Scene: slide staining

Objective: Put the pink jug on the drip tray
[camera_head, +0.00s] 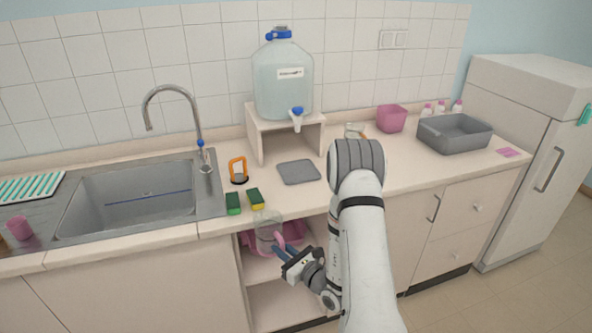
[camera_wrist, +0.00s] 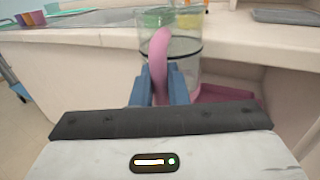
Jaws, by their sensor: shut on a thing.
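The pink jug is a clear vessel with a pink handle. In the head view its clear body (camera_head: 268,227) is in front of the counter edge, by the open cabinet. My gripper (camera_head: 281,250) is shut on its handle. In the wrist view the blue fingers (camera_wrist: 160,85) pinch the upright pink handle (camera_wrist: 160,52), and the clear body (camera_wrist: 186,60) stands behind it, about upright. The drip tray (camera_head: 299,172) is a flat grey plate on the counter before the water dispenser. It also shows in the wrist view (camera_wrist: 286,16), and nothing stands on it.
The water dispenser (camera_head: 283,82) sits on a stand, its tap (camera_head: 297,118) above the counter near the tray. Two sponges (camera_head: 234,204) lie near the front edge, with an orange-handled item (camera_head: 238,170) behind. A pink item (camera_head: 292,234) is in the open cabinet. The sink (camera_head: 130,196) is left.

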